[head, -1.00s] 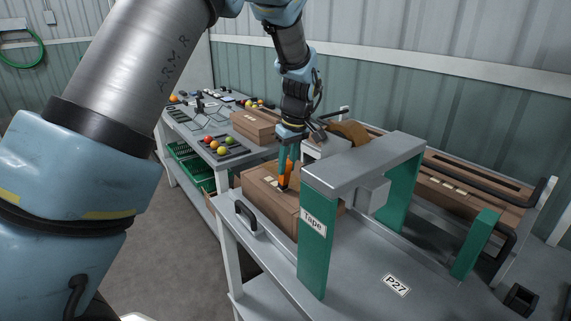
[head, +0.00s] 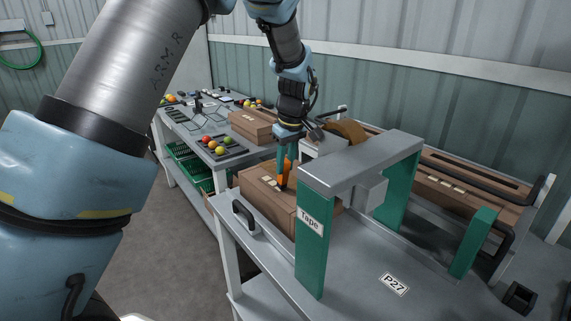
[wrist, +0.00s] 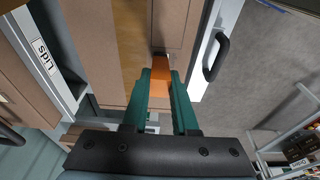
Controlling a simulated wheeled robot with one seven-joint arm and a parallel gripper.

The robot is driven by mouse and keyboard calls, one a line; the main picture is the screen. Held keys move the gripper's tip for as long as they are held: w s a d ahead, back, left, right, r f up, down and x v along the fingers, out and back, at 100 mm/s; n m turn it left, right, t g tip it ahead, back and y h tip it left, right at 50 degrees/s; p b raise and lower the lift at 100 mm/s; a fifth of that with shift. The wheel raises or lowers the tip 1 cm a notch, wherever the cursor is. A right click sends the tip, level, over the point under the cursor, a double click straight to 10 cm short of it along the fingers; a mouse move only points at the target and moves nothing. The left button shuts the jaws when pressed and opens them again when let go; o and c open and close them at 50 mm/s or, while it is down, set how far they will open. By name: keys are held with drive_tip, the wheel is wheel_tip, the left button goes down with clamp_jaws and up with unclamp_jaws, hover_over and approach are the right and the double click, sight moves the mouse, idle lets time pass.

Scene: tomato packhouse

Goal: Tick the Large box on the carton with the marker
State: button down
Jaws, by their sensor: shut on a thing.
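The carton (head: 254,198) is a closed brown box on the grey bench, beside the tape machine. Small pale marks (head: 267,181) lie on its top; their words are too small to read, so I cannot tell which is the Large box. My gripper (head: 285,166) has teal fingers and is shut on the orange marker (head: 285,180), which points down with its dark tip at the carton's top. I cannot tell whether the tip touches. In the wrist view the marker (wrist: 160,72) sits between the fingers (wrist: 161,90) over the carton (wrist: 100,40), and hides the spot beneath it.
The tape machine (head: 350,160), with green posts, stands close right of the carton. A black handle (head: 244,215) is at the bench's near edge. Behind are another carton (head: 252,126) and a tray (head: 222,152) of tomatoes. Open floor lies to the left.

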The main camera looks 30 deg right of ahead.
drive_tip(key=shift+w+a, duration=0.2)
drive_tip(key=shift+a, duration=0.05)
drive_tip(key=shift+s+d, duration=0.35)
drive_tip(key=shift+d, duration=0.15)
idle(0.4)
drive_tip(key=shift+s+d, duration=0.25)
drive_tip(key=shift+d, duration=0.05)
drive_tip(key=shift+s+d+r, duration=0.1)
drive_tip(key=shift+s+d, duration=0.1)
drive_tip(key=shift+d, duration=0.2)
idle(0.3)
drive_tip(key=shift+w+a, duration=0.4)
drive_tip(key=shift+a, duration=0.2)
drive_tip(key=shift+w+a, duration=0.4)
drive_tip(key=shift+a, duration=0.2)
idle(0.7)
drive_tip(key=shift+r+p, duration=2.25)
drive_tip(key=shift+r, duration=0.6)
drive_tip(key=shift+a, duration=0.1)
